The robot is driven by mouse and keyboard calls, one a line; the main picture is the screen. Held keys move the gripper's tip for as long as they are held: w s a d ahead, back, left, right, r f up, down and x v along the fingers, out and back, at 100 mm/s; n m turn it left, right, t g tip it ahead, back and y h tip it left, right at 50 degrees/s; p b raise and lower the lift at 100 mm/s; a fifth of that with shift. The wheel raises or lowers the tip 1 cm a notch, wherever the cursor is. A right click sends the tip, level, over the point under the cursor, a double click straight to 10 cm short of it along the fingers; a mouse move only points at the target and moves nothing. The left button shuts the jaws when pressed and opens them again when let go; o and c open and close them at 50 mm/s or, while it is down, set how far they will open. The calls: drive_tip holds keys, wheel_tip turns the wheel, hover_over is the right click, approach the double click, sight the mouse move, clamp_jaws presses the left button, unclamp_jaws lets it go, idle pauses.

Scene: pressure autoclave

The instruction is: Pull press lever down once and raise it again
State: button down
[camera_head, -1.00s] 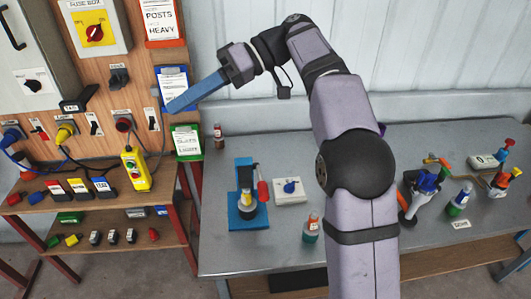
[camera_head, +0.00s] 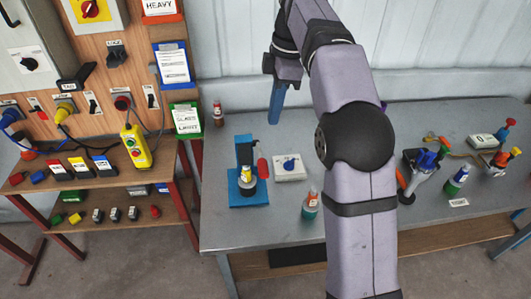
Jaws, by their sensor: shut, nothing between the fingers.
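The small press stands on the left part of the grey table, with a blue base (camera_head: 236,198) and a blue column (camera_head: 244,152). Its lever (camera_head: 262,166) has a red grip and shows on the press's right side, below a grey top end. A yellow-labelled piece with a dark round part sits on the base. My gripper (camera_head: 275,120) has blue fingers that point down near the table's back edge, above and right of the press in the picture. The fingers are shut and empty, apart from the lever. My arm hides part of the gripper's upper side.
A white box with a blue knob (camera_head: 289,168) sits just right of the press. A red-capped bottle (camera_head: 310,205) stands nearer the front, and another small bottle (camera_head: 218,114) at the back left. Several tools and bottles stand on the right. A wooden control panel (camera_head: 115,75) rises at left.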

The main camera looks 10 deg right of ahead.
drive_tip(key=p, duration=0.3)
approach(267, 171)
drive_tip(key=f, duration=0.2)
drive_tip(key=w+a+f, duration=0.1)
drive_tip(key=f, duration=0.1)
drive_tip(key=w+f, duration=0.1)
drive_tip(key=shift+w+a+f, duration=0.2)
drive_tip(key=shift+a+f, duration=0.15)
drive_tip(key=shift+f, duration=0.05)
drive_tip(key=shift+f+b, duration=0.1)
drive_tip(key=shift+b, duration=0.35)
drive_tip(key=shift+s+f+b, duration=0.15)
drive_tip(key=shift+f+b, duration=0.4)
drive_tip(key=shift+b, duration=0.45)
drive_tip(key=s+f+t+b, duration=0.1)
drive_tip(key=b, duration=0.2)
drive_tip(key=shift+f+b, duration=0.25)
drive_tip(key=shift+b, duration=0.15)
drive_tip(key=shift+s+f+b, duration=0.4)
drive_tip(key=shift+f+b, duration=0.45)
drive_tip(key=shift+b, duration=0.1)
drive_tip(key=shift+s, duration=0.2)
drive_tip(key=shift+f, duration=0.15)
